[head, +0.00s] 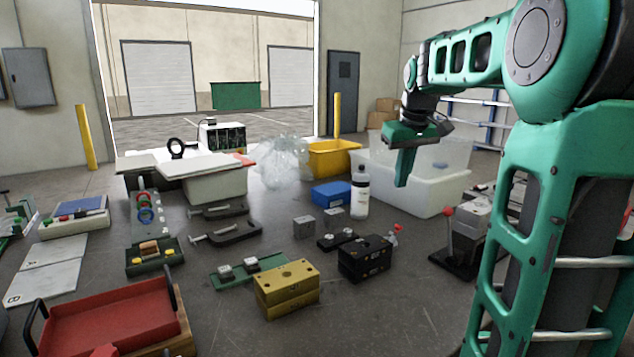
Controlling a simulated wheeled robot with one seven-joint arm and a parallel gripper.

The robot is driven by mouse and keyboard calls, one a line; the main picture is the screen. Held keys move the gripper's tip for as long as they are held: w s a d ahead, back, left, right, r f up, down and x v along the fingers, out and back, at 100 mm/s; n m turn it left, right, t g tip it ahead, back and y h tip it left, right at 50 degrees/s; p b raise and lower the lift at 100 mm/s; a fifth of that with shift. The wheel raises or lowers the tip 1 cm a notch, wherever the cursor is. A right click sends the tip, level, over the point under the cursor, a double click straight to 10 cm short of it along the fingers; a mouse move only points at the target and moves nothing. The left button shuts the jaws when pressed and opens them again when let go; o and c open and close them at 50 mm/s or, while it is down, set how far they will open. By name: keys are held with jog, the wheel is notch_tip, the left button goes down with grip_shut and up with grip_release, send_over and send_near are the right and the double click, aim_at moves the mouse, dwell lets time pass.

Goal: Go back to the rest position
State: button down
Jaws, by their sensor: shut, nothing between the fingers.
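My gripper (402,180) hangs from my green arm at the right of the head view, pointing down. Its fingers are together and hold nothing. It is well above the floor, in front of the clear and white plastic bin and right of the white bottle in the picture. A yellow mould base (287,289) sits on the floor at the front middle. A black mould base (365,258) sits to its right and a little behind. My gripper is apart from both.
A red tray (108,318) stands front left. Clamps (228,233), a blue box (331,193), a bottle (361,192), a yellow bin (333,156) and a white bin (409,188) stand behind the mould bases. A lever press (466,237) stands at right.

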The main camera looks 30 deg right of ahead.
jog(key=s+a+f+m+g, duration=0.1)
jog(key=s+a+f, duration=0.3)
jog(key=s, duration=0.5)
jog(key=s+a+f+m+g+y, duration=0.1)
jog(key=s+a+f, duration=0.4)
jog(key=s+f, duration=0.4)
jog(key=s+a+f+m+g, duration=0.1)
jog(key=s+a+f+m, duration=0.1)
jog(key=s+a+f, duration=0.3)
jog(key=shift+s+a+f+y, duration=0.15)
jog(key=shift+s+f, duration=0.15)
jog(key=shift+s, duration=0.4)
jog(key=shift+s+d+f+y, duration=0.1)
jog(key=shift+s+f, duration=0.15)
jog(key=shift+s, duration=0.45)
jog(key=shift+s+a+f+y, duration=0.15)
jog(key=shift+s+f, duration=0.15)
jog(key=shift+s, duration=0.4)
jog(key=shift+w+d+f+g, duration=0.15)
jog(key=shift+w+f+g, duration=0.15)
jog(key=shift+w, duration=0.45)
jog(key=shift+s+r, duration=0.1)
